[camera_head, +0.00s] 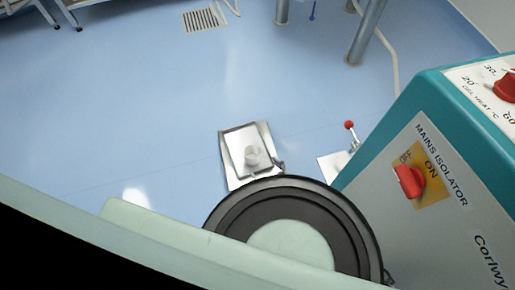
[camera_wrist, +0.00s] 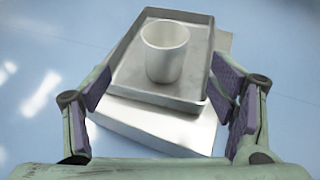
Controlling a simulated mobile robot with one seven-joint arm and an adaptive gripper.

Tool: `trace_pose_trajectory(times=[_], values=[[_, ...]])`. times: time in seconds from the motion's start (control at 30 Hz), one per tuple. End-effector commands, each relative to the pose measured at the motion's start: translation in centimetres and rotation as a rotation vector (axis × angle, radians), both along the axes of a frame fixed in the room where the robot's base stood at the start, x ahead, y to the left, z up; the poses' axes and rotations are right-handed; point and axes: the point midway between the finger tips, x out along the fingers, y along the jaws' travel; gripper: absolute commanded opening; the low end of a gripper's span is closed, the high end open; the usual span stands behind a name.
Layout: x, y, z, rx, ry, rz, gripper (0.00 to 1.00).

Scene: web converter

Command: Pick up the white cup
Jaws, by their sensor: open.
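The white cup (camera_wrist: 163,58) stands upright in a shallow grey metal tray (camera_wrist: 150,97) in the wrist view. My gripper (camera_wrist: 164,98) is open and empty, its purple-padded fingers spread left and right in front of the cup, with the cup lying between and beyond them.
A teal and grey machine with a red mains switch (camera_head: 408,181) stands close at right. A red-knobbed lever (camera_head: 349,125) is nearby. Metal legs (camera_head: 365,35) stand at the back. The blue floor (camera_head: 120,100) is clear at left.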

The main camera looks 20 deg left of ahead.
Motion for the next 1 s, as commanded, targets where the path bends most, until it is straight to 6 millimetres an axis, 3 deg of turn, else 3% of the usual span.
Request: trace_pose_trajectory(times=[0.03, 0.17, 1.0], values=[[0.0, -0.1, -1.5, -0.001, -0.001, 0.001, 0.77], [0.2, 0.1, -2.1, -0.002, -0.002, 0.001, 0.77], [5.8, 7.8, -6.0, 0.000, 0.000, 0.000, 0.77]])
